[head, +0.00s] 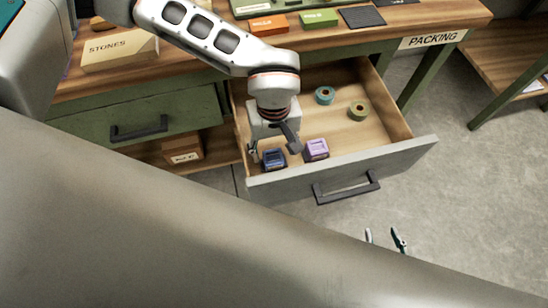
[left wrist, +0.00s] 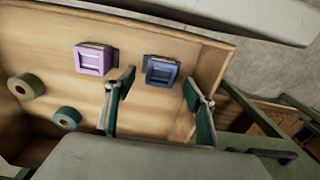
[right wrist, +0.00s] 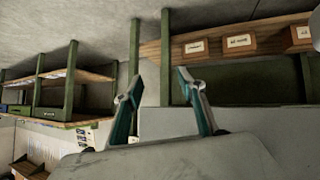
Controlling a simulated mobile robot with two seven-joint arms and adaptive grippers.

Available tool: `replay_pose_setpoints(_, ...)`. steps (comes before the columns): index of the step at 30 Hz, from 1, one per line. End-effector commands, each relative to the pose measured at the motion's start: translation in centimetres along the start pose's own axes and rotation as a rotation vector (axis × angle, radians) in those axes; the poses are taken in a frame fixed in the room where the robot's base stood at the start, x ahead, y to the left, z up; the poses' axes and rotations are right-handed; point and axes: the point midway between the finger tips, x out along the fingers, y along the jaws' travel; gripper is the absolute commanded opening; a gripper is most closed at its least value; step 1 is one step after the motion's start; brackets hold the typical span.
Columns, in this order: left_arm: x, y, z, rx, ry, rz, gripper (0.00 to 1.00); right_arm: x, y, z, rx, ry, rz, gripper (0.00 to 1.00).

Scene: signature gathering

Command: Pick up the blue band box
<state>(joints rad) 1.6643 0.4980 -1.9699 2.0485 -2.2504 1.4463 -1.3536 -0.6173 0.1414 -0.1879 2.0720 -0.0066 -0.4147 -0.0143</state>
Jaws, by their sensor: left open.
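The blue band box (head: 274,159) sits in the open drawer near its front left corner. It also shows in the left wrist view (left wrist: 161,71), ahead of my left gripper and between the lines of its fingers. My left gripper (head: 275,150) is open and empty, pointing down into the drawer above the blue box; its two fingers show in the left wrist view (left wrist: 160,90). My right gripper (right wrist: 156,85) is open and empty, away from the drawer. Its fingertips show at the bottom of the head view (head: 385,238).
A purple box (head: 317,149) stands just right of the blue one. Teal (head: 324,95) and olive (head: 358,110) tape rolls lie farther back. The drawer's front wall (head: 345,160) is close to the blue box. A STONES box (head: 120,50) stands on the bench.

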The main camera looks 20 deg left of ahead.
Motion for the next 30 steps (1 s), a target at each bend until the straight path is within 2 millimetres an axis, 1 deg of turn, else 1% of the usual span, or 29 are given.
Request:
replay_pose_setpoints(1, 0.8, -0.1, 0.1, 0.0, -0.003, -0.003, 0.54, 0.1, -0.1, 0.2, 0.0, -0.002, -0.001, 0.4)
replay_pose_setpoints(6, 3.4, -0.3, 0.1, -0.001, -0.006, -0.005, 0.54, 0.3, -0.2, 0.5, -0.001, -0.003, -0.005, 0.4)
replay_pose_setpoints(9, 4.5, -0.2, 0.0, -0.001, -0.004, -0.004, 0.54, 0.4, -0.1, 0.0, -0.003, 0.008, -0.005, 0.4)
replay_pose_setpoints(12, 4.7, -0.2, -0.1, 0.0, -0.001, -0.001, 0.54, 0.4, 0.1, -0.8, -0.006, 0.022, -0.002, 0.4)
replay_pose_setpoints(16, 4.5, -0.1, -0.1, 0.0, 0.0, 0.0, 0.54, 0.6, 0.3, -1.2, -0.009, 0.03, 0.0, 0.4)
replay_pose_setpoints(17, 4.5, -0.1, -0.1, 0.0, 0.0, 0.0, 0.52, 0.6, 0.3, -1.2, -0.01, 0.03, 0.0, 0.4)
replay_pose_setpoints(18, 4.5, -0.1, -0.1, 0.0, 0.0, 0.0, 0.41, 0.6, 0.3, -1.2, -0.01, 0.03, 0.0, 0.4)
replay_pose_setpoints(20, 4.5, -0.1, -0.1, 0.0, 0.0, 0.0, 0.26, 0.6, 0.3, -1.2, -0.009, 0.029, 0.0, 0.4)
replay_pose_setpoints(21, 4.5, -0.1, -0.1, 0.0, 0.0, 0.0, 0.15, 0.6, 0.3, -1.1, -0.009, 0.028, -0.001, 0.4)
replay_pose_setpoints(22, 4.5, -0.1, -0.1, 0.0, 0.0, 0.0, 0.12, 0.6, 0.2, -1.1, -0.009, 0.027, -0.001, 0.4)
replay_pose_setpoints(30, 4.5, -0.2, -0.1, 0.0, -0.001, 0.0, 0.12, 0.5, 0.0, -0.6, -0.004, 0.018, -0.003, 0.4)
